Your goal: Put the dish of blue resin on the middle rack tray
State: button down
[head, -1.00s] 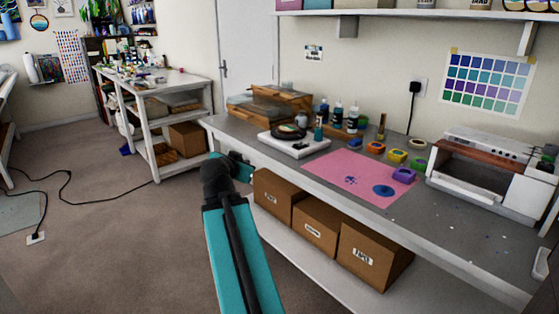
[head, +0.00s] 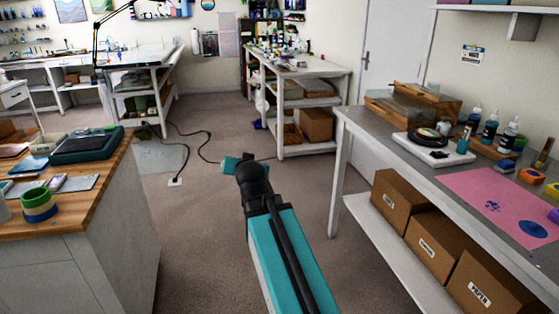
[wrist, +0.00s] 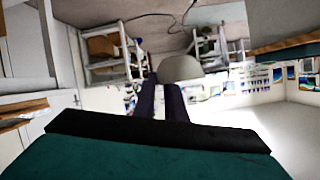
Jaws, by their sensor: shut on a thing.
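My gripper (wrist: 165,88) shows in the wrist view as two dark fingers shut on a pale grey, rounded dish (wrist: 181,68) at their tips. I see no blue resin on it from this angle. In the head view my teal arm reaches forward over open floor, and the fingers and dish are hidden beyond its end. I cannot pick out a rack with a middle tray for certain in either view.
A wood-topped cabinet (head: 95,200) with green tape (head: 38,202) stands at left. A grey bench (head: 385,140) with a pink mat (head: 490,190) and cardboard boxes below is at right. A white shelved table (head: 281,110) stands ahead. A cord (head: 195,150) crosses the carpet.

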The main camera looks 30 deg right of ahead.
jog(key=w+a+n+y, duration=0.2)
jog(key=a+n+y, duration=0.1)
jog(key=a, duration=1.1)
jog(key=shift+w+a+y, duration=0.2)
jog(key=shift+w+y, duration=0.1)
jog(key=shift+s+f, duration=0.1)
